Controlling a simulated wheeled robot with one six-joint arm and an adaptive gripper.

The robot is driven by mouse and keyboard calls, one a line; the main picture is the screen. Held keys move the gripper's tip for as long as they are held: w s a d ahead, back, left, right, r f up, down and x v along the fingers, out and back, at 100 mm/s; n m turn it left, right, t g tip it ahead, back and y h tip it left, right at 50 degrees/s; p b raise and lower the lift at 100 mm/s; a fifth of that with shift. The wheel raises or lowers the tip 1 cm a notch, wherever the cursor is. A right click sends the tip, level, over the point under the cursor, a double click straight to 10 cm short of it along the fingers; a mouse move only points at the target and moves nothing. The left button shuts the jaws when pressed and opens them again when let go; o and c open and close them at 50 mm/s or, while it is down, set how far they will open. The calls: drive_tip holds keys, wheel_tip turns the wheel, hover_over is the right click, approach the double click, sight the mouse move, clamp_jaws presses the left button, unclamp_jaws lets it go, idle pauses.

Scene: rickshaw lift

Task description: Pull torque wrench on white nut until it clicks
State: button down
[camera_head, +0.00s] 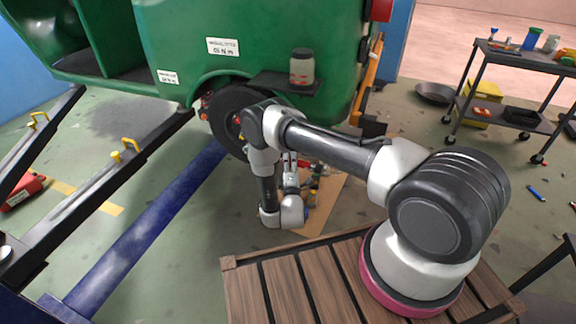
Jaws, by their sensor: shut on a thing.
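The dark wheel (226,112) of the green rickshaw (180,50) is raised at the centre, partly behind my arm. My gripper (290,159) is small in this view, low beside the wheel and just past my wrist. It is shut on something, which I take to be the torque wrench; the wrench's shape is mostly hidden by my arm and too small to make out. The white nut cannot be made out, and neither can the wrench's fit on it.
A blue lift beam (150,230) and a dark ramp with yellow handles (130,146) lie left. A jar (302,67) stands on a dark shelf by the rickshaw. Slatted wood (300,290) lies under my base. A tool cart (520,60) stands right.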

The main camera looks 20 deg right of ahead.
drive_tip(key=shift+w+d, duration=0.5)
drive_tip(key=shift+w, duration=0.3)
drive_tip(key=shift+d, duration=0.3)
drive_tip(key=shift+w+d, duration=0.55)
drive_tip(key=shift+w, duration=0.3)
idle(2.0)
drive_tip(key=shift+f, duration=0.1)
idle(0.4)
wheel_tip(320, 180, down, 9)
drive_tip(key=w+a+m+h, duration=0.1)
drive_tip(key=m+h, duration=0.3)
drive_tip(key=m, duration=0.4)
drive_tip(key=shift+w+a+t, duration=0.35)
drive_tip(key=shift+a+t, duration=0.05)
drive_tip(key=shift+a, duration=0.35)
idle(0.9)
